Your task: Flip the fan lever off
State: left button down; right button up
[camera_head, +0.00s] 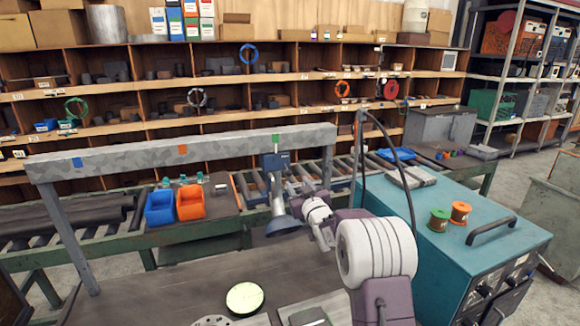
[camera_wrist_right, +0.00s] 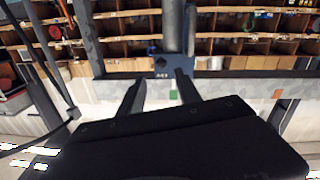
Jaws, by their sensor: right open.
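A dark blue switch box (camera_head: 277,160) hangs below the grey overhead beam (camera_head: 215,151), on a duct that ends in a flared hood (camera_head: 284,226). The box also shows in the right wrist view (camera_wrist_right: 166,64), just beyond the fingertips. I cannot clearly make out the fan lever or its position. My right gripper (camera_head: 290,182) is raised close to the box, at its lower right in the head view. In the wrist view its two fingers (camera_wrist_right: 158,80) are apart, with nothing between them. I cannot tell whether they touch the box. My left gripper is out of view.
A teal cabinet (camera_head: 465,235) with green and orange spools stands to the right, with a dark cable (camera_head: 402,165) arching above it. Blue and orange bins (camera_head: 190,204) sit behind the beam. A dark worktable (camera_head: 165,290) holds a pale green-yellow disc (camera_head: 245,298).

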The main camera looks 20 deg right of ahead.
aim_at(290, 175)
jog(key=w+p, duration=0.1)
jog(key=w, duration=0.2)
jog(key=w+p, duration=0.2)
jog(key=w, duration=0.1)
jog(key=w+p, duration=0.1)
jog(key=w, duration=0.2)
jog(key=shift+d+p, duration=0.3)
jog(key=shift+d, duration=0.1)
jog(key=shift+a, duration=0.1)
jog(key=shift+f, duration=0.1)
grip_shut()
